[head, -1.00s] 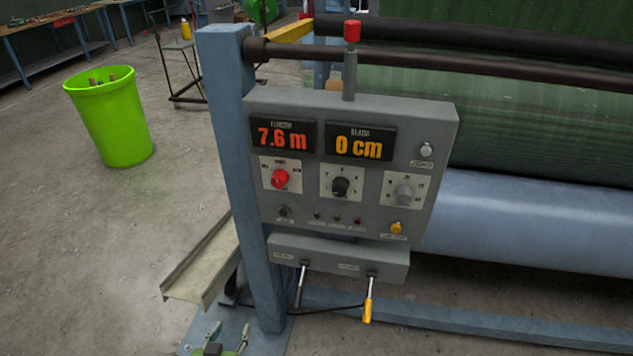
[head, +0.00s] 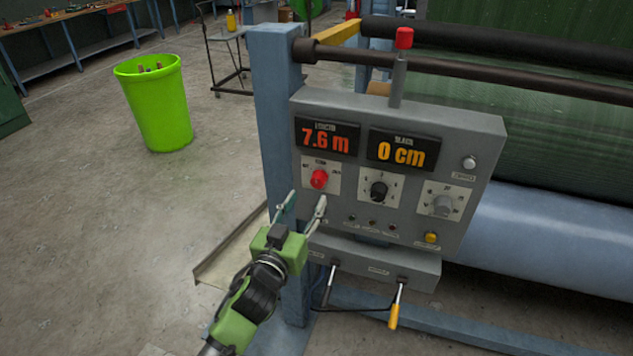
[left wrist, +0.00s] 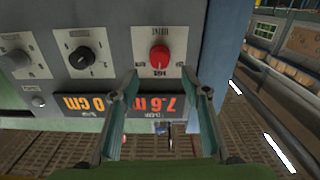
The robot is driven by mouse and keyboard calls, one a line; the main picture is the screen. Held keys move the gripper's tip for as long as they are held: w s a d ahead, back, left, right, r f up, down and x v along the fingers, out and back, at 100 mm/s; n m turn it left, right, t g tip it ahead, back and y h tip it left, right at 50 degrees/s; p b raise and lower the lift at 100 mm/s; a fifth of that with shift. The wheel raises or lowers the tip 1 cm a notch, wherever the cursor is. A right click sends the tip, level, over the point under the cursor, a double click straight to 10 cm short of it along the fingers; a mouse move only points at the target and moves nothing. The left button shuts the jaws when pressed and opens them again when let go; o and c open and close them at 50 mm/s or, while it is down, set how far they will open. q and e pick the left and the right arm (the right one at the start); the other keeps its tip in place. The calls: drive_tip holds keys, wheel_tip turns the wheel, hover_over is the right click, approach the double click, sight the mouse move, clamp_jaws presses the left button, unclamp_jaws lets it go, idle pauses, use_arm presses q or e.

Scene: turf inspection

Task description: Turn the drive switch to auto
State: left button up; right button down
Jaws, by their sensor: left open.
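The grey control panel (head: 470,160) carries a red rotary knob (head: 319,178) on a white plate, below the display reading 7.6 m. This looks like the drive switch, but its small labels are too blurred to read. The red knob also shows in the left wrist view (left wrist: 159,57), ahead of the fingertips. A black knob (head: 379,191) and a grey knob (head: 442,205) sit to its right. My left gripper (head: 303,206) is open and empty, just below and left of the red knob, apart from it. It also shows in the left wrist view (left wrist: 158,82). My right gripper is not in view.
A red-topped stalk (head: 404,38) stands on the panel. A yellow button (head: 431,238) and two levers, one with a yellow handle (head: 394,312), are lower down. A blue post (head: 277,110) stands at the panel's left. A green bin (head: 155,105) stands on open floor.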

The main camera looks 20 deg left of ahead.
sight(317, 184)
use_arm(q)
drive_tip(key=w+p, duration=0.1)
drive_tip(key=w, duration=0.6)
drive_tip(key=shift+w+d, duration=0.1)
drive_tip(key=shift+d, duration=0.05)
drive_tip(key=c, duration=1.1)
